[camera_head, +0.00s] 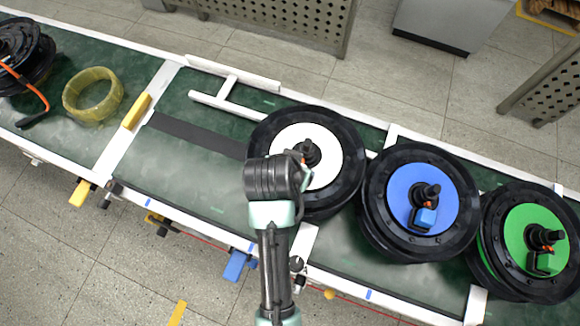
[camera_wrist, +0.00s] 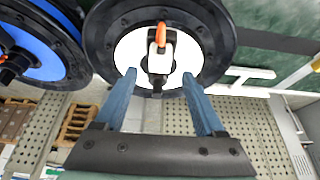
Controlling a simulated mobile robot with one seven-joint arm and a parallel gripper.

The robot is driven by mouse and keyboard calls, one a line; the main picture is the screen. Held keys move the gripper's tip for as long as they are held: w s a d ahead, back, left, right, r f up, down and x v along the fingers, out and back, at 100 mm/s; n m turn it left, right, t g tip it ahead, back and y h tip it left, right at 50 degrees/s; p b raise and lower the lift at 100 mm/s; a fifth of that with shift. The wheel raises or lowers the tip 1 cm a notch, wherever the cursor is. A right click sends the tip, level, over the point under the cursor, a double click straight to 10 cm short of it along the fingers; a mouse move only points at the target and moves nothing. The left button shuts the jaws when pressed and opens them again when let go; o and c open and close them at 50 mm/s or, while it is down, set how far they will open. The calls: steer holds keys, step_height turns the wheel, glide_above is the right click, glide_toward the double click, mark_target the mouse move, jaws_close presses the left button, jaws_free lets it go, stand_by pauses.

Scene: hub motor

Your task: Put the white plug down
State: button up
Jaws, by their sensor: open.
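The white plug (camera_wrist: 152,58) with an orange part shows in the wrist view on the hub of the white-faced wheel motor (camera_wrist: 187,50). My gripper (camera_wrist: 159,75) is open, with its two blue fingers spread apart on either side of the plug's near end. I see a clear gap between each finger and the plug. In the head view, my arm reaches over the left part of the white-faced motor (camera_head: 323,137), and the wrist hides most of the plug.
A blue-faced motor (camera_head: 401,185) and a green-faced motor (camera_head: 520,222) stand to the right on the conveyor, each with a plug of its own colour. A yellow ring (camera_head: 70,99) lies on the left. The green belt (camera_head: 180,165) left of the white-faced motor is mostly clear.

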steer(key=d+v, duration=0.1)
steer(key=v, duration=0.6)
steer(key=w+r+n+t, duration=0.1)
steer(key=w+r+t, duration=0.35)
steer(key=r, duration=0.55)
steer(key=w+r+t+y, duration=0.1)
steer(key=w+r+t, duration=0.35)
steer(key=r, duration=0.65)
steer(key=w+r+n+t, duration=0.1)
steer(key=w+r+t, duration=0.3)
steer(key=r, duration=0.6)
steer(key=s+r+t, duration=0.3)
steer(key=r, duration=0.6)
steer(key=s+r+n+t, duration=0.1)
steer(key=s+r+t, duration=0.2)
steer(key=r, duration=0.6)
steer(key=s+r+t, duration=0.3)
steer(key=r, duration=0.6)
steer(key=shift+s+d+r+n+t, duration=0.25)
steer(key=shift+s+d+n+t, duration=0.05)
steer(key=shift+s+d, duration=0.1)
